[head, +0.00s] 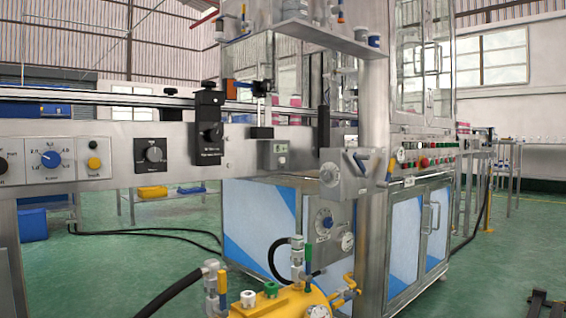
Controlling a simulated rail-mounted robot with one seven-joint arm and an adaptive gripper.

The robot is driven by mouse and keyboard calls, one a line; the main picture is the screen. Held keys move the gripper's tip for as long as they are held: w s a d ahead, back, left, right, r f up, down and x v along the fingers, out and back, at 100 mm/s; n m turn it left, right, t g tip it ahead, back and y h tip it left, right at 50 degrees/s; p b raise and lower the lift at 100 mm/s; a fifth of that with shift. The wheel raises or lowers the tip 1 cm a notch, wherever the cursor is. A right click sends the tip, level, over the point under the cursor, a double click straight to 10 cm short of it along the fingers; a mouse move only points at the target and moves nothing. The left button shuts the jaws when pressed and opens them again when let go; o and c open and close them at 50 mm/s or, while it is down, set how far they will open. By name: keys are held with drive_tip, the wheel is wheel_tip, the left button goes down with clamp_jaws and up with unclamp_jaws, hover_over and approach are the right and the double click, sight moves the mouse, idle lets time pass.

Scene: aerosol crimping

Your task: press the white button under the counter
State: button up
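No part of my gripper shows in the head view. The counter (120,150) is a long steel beam with knobs and a rail, crossing from the left to the middle. Low under it, at the bottom centre, a yellow machine body (290,303) carries a small white knob-like cap (248,298) beside a green one. I cannot tell whether this white cap is the button. A small round pale spot (282,160) also shows on a grey box on the counter front, too small to make out.
A steel column (374,200) stands right of centre, beside a panel with a blue knob (327,222) and a gauge. Blue-and-white cabinet doors (262,217) lie behind. Black hoses (165,296) run near the yellow body. Green floor is open at the lower left.

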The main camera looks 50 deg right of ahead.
drive_tip(key=shift+d, duration=0.1)
drive_tip(key=c, duration=0.3)
